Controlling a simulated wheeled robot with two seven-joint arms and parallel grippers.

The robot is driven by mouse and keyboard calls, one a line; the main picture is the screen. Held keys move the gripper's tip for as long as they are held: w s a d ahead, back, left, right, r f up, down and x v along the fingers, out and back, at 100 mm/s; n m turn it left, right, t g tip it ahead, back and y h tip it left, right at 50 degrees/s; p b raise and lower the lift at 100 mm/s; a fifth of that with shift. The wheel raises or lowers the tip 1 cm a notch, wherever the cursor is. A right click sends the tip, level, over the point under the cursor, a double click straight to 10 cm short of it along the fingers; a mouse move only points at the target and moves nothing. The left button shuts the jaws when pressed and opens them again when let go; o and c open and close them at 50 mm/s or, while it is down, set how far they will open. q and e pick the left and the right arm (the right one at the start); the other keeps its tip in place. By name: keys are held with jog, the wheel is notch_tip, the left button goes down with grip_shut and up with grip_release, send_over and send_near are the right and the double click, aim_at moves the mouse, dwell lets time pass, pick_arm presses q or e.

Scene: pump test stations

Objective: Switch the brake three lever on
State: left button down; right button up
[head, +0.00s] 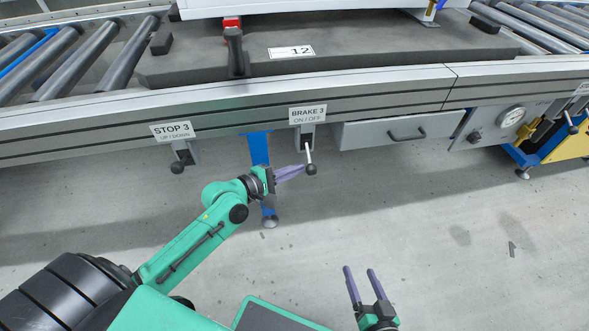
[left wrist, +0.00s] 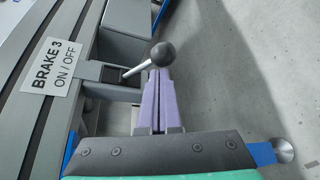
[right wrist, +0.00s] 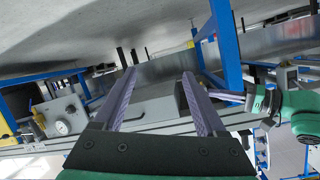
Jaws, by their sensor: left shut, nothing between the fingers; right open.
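The brake three lever (head: 309,158) is a thin metal rod with a black ball knob, hanging from a bracket under the BRAKE 3 ON / OFF label (head: 308,113). In the left wrist view the lever's knob (left wrist: 163,54) is just beyond my fingertips, and the label (left wrist: 53,68) is at the left. My left gripper (head: 302,170) is shut and empty, its purple fingertips right beside the knob; whether they touch it I cannot tell. My right gripper (head: 362,270) is open and empty, low in the head view, well away from the lever. It also shows in the right wrist view (right wrist: 158,78).
The STOP 3 lever (head: 178,166) hangs to the left under its own label. A grey drawer (head: 385,132) is right of the brake bracket. A blue leg (head: 259,150) stands behind my left wrist. The floor (head: 440,230) in front is clear.

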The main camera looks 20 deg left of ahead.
jog(key=shift+s, duration=0.1)
jog(key=shift+s+f, duration=0.2)
jog(key=shift+s, duration=0.3)
pick_arm(q)
jog(key=shift+s+r+p, duration=0.1)
jog(key=shift+r+p, duration=0.1)
jog(key=shift+p, duration=0.55)
pick_arm(e)
jog(key=shift+w+r, duration=0.3)
jog(key=shift+r, duration=0.55)
